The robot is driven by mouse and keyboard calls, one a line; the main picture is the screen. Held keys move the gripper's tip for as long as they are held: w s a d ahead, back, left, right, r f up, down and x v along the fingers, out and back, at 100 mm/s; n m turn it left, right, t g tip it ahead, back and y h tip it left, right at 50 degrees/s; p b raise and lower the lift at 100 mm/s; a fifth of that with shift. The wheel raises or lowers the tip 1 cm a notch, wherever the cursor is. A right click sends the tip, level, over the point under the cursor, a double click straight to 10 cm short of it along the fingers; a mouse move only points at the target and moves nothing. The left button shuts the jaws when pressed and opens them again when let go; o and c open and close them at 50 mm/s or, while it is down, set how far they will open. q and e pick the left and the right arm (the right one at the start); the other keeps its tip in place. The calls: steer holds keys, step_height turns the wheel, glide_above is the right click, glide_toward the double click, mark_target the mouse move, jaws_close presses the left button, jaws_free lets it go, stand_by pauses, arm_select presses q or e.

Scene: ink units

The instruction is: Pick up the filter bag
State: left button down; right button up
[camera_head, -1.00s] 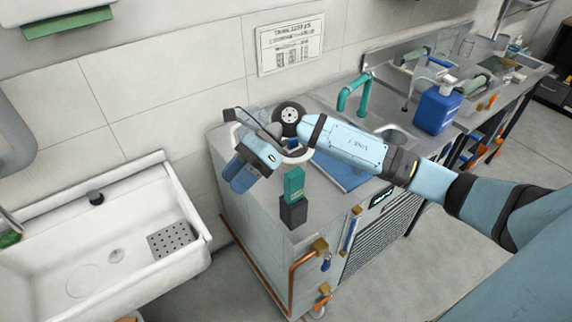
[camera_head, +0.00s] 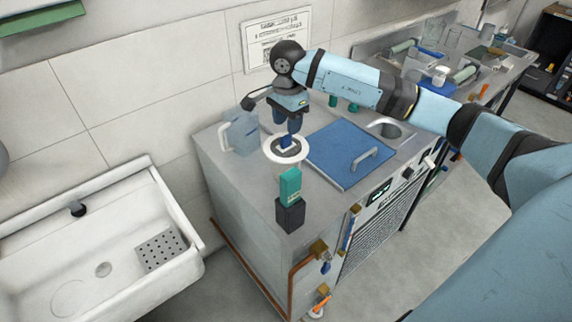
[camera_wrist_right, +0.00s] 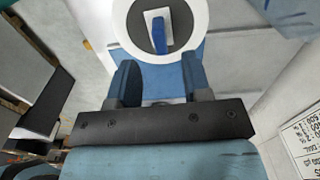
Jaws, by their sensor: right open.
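A white ring (camera_head: 270,152) with a dark middle lies on top of the grey metal cabinet; it looks like the rim of the filter bag, though the bag's body is hidden. In the right wrist view the white ring (camera_wrist_right: 122,30) is at the top, with a blue and white tab (camera_wrist_right: 159,34) standing at its centre. My right gripper (camera_head: 288,124) points down over the ring, its fingers apart. In the right wrist view my right gripper (camera_wrist_right: 160,76) is open and empty, short of the tab. My left gripper is not in view.
A blue lid (camera_head: 335,165) with a grey handle lies right of the ring. A clear jug (camera_head: 241,133) stands left of it. A green and black block (camera_head: 290,200) stands in front. A white sink (camera_head: 140,255) is at left.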

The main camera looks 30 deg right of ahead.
mark_target(286, 136)
steer(key=shift+a+f+p, duration=0.2)
steer(key=shift+f+p, duration=0.35)
steer(key=shift+f, duration=2.35)
jaws_close()
